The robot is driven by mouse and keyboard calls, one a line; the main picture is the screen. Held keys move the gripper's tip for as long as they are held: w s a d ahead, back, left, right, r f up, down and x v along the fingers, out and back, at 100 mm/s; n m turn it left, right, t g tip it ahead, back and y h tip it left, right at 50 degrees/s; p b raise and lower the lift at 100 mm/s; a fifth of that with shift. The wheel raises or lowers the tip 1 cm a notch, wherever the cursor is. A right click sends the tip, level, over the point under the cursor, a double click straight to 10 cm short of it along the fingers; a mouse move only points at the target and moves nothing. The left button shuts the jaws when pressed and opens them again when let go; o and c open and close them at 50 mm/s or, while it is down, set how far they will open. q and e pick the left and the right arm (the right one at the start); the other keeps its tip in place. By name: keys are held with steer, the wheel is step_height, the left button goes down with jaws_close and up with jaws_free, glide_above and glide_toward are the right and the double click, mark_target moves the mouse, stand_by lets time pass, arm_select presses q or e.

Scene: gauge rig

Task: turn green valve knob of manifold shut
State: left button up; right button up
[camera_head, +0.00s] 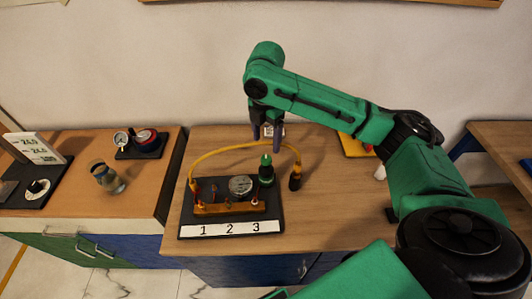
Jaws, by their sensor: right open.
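The manifold is a brass-coloured bar (225,208) on a black base (187,217), above a white strip numbered 1, 2, 3. A round silver gauge (240,185) stands behind the bar. My right gripper (265,134) is open, fingers pointing down, above and slightly behind the green top. It appears apart from it and holds nothing visible. My left gripper is out of view.
A yellow hose (235,147) arches from the manifold's left end to a dark fitting (295,180) at the right. A glass jar (107,178) and a gauge device (140,143) stand on the left table. The table's front right is clear beneath my arm.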

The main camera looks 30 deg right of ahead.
mark_target(266, 158)
steer(key=f, duration=0.5)
steer(key=shift+w+d+p, duration=0.3)
steer(key=shift+w+p, duration=0.05)
steer(key=shift+p, duration=0.05)
steer(key=f, duration=0.3)
steer(key=shift+w+d+f, duration=0.1)
steer(key=shift+w, duration=0.2)
steer(key=shift+f, duration=0.2)
steer(key=shift+s+a, duration=0.2)
steer(key=shift+s, duration=0.05)
steer(key=shift+c, duration=0.7)
steer(key=shift+w, duration=0.1)
jaws_close()
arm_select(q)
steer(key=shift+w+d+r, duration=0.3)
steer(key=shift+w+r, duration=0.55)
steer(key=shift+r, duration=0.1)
